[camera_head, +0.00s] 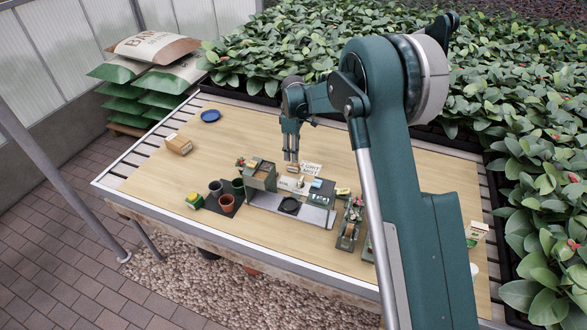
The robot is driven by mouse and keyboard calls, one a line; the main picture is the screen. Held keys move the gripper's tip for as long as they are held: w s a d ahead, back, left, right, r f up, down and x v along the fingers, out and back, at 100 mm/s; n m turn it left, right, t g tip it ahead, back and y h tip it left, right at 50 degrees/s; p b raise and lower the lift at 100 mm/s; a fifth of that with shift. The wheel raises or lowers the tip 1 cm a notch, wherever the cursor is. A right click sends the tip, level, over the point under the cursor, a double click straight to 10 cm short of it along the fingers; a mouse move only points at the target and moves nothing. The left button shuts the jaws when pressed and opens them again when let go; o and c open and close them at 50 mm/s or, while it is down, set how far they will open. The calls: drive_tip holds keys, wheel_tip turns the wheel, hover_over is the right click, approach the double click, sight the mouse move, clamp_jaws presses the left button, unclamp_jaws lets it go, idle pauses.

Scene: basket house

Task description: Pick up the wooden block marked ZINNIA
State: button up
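My gripper (291,160) points down over the middle of the table, just behind the dark organiser. Its fingers look close together; the frame is too small to show whether they are open or shut. A small tan block (293,169) lies at or just below the fingertips; I cannot tell whether they touch it. No ZINNIA marking is readable on it. A larger tan wooden-looking box (178,144) sits apart at the table's left, with a pale label that I cannot read.
The organiser (262,174) stands below the gripper, with a white card (311,168) to its right. Dark pots (226,202), a yellow-green item (194,200) and narrow trays (349,226) stand nearby.

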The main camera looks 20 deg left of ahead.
sight(293, 164)
drive_tip(key=shift+f, duration=1.3)
drive_tip(key=shift+f+b, duration=0.6)
drive_tip(key=shift+f, duration=2)
drive_tip(key=c, duration=0.8)
